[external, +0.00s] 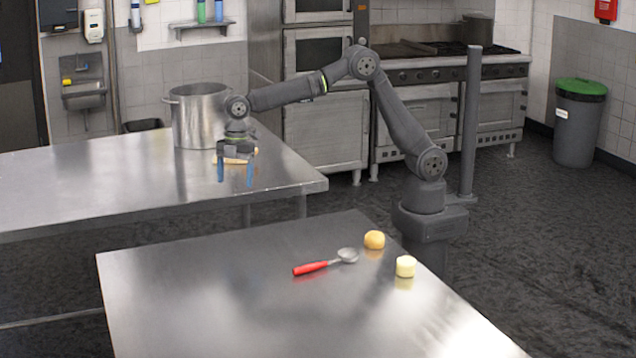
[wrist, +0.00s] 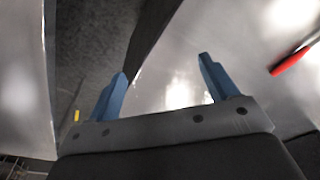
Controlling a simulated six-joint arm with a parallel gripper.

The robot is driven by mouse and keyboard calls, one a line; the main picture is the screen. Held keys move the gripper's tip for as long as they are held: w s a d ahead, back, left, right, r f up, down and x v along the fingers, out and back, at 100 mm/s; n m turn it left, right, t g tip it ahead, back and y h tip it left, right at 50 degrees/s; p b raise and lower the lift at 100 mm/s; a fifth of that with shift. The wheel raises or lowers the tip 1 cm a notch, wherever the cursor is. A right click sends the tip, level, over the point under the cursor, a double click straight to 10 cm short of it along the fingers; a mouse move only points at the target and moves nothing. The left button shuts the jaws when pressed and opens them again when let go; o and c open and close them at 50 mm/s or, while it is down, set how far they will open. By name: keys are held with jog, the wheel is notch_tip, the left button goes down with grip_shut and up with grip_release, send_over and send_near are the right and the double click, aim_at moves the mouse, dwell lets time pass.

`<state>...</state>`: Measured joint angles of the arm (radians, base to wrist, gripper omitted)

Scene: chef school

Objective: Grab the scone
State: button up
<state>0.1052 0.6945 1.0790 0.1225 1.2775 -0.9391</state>
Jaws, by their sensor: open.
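A small golden-brown round item (external: 374,240), which looks like the scone, sits near the back right edge of the front steel table (external: 220,285). A pale yellow, short cylindrical item (external: 405,266) stands just in front and to the right of it. My gripper (external: 235,176) is open, its blue fingers pointing down, in the area of the left table, well to the left of both items. In the wrist view its two blue fingers (wrist: 163,72) are spread with nothing between them. Neither small item shows in the wrist view.
A spoon with a red handle (external: 311,268) lies left of the scone; its handle also shows in the wrist view (wrist: 290,62). On the left table (external: 90,190) stand a large steel pot (external: 198,115) and a wooden item partly behind my gripper. The front table's left and near parts are clear.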

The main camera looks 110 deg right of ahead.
jog(key=shift+c, duration=0.5)
jog(key=s+a+r+n, duration=0.1)
jog(key=s+a+n, duration=0.15)
jog(key=a, duration=1.05)
notch_tip(320, 180, up, 3)
jog(key=n+g+h, duration=0.1)
jog(key=n, duration=0.7)
send_over(407, 260)
notch_tip(407, 260, down, 12)
jog(key=shift+w+d+f, duration=0.15)
notch_tip(407, 260, down, 5)
jog(key=shift+f, duration=0.1)
